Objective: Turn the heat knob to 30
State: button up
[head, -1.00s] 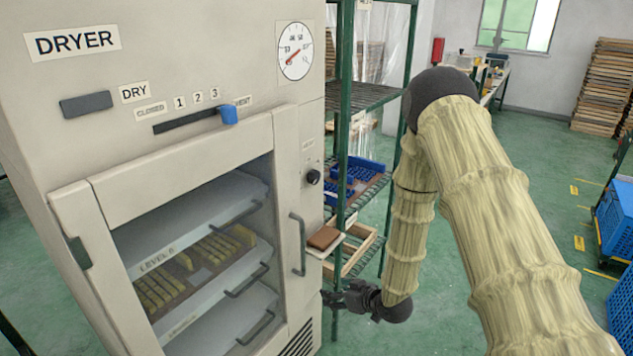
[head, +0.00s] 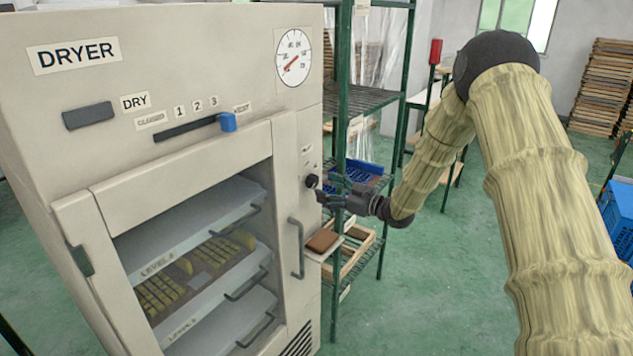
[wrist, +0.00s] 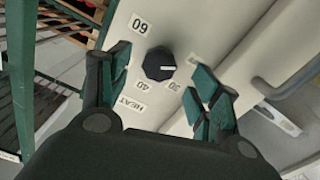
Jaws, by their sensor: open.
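The black heat knob (head: 312,181) sits on the right part of the dryer (head: 75,140) front, above the door handle. In the wrist view the round knob (wrist: 159,63) has a white pointer mark at its right side, and labels 60, 40, 30 and HEAT stand around it; the mark lies near the 30 label (wrist: 175,86). My gripper (head: 325,188) is open just in front of the knob. In the wrist view its green-padded fingers (wrist: 160,85) are spread on both sides of the knob, and I see no contact.
A dial gauge (head: 293,56) is above the knob. The blue slider (head: 228,122) is at the right end of its slot. The door handle (head: 298,247) and a brown block (head: 322,240) on a small shelf are below my gripper. A green rack (head: 342,120) stands close on the right.

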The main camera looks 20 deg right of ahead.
aim_at(316, 184)
jog(key=shift+p+x, duration=0.65)
jog(key=shift+x, duration=1.85)
jog(key=c, duration=1)
